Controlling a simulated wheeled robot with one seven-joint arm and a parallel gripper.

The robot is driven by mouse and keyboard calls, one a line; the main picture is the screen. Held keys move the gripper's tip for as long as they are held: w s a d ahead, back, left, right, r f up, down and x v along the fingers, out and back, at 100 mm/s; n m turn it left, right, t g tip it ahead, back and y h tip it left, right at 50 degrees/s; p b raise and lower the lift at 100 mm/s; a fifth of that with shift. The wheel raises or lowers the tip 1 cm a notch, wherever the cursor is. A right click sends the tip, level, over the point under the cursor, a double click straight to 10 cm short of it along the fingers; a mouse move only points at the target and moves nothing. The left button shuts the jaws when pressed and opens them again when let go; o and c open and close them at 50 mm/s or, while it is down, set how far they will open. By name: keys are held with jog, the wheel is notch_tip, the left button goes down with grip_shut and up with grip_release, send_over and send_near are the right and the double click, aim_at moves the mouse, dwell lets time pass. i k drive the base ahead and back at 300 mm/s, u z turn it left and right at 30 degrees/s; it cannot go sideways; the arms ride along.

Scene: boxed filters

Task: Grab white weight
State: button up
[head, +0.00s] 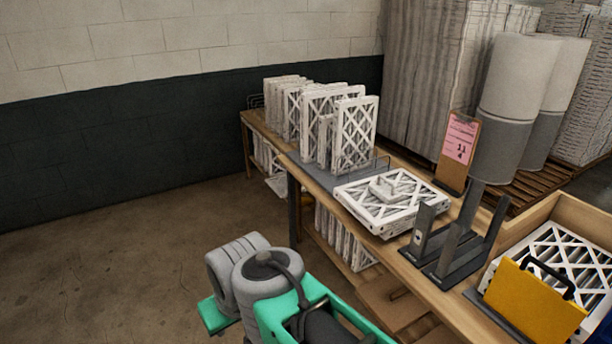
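A small white block with a raised grip, which looks like the white weight (383,187), rests on top of a flat white-framed filter (365,208). The filter lies flat on the wooden table (420,286), near its front edge. The weight's upper side is uncovered. My gripper is not in view, so its state and its place relative to the weight do not show.
Upright filters (352,135) stand behind and left of the weight. A dark metal stand (455,252) and a clipboard (458,150) are to its right. Bare floor (130,250) lies left.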

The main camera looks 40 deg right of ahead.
aim_at(388, 195)
jog(key=u, duration=0.05)
jog(key=i, duration=1.4)
jog(key=z, duration=0.9)
jog(key=i, duration=1)
jog(key=z, duration=1.2)
jog(key=i, duration=0.25)
jog(key=z, duration=0.1)
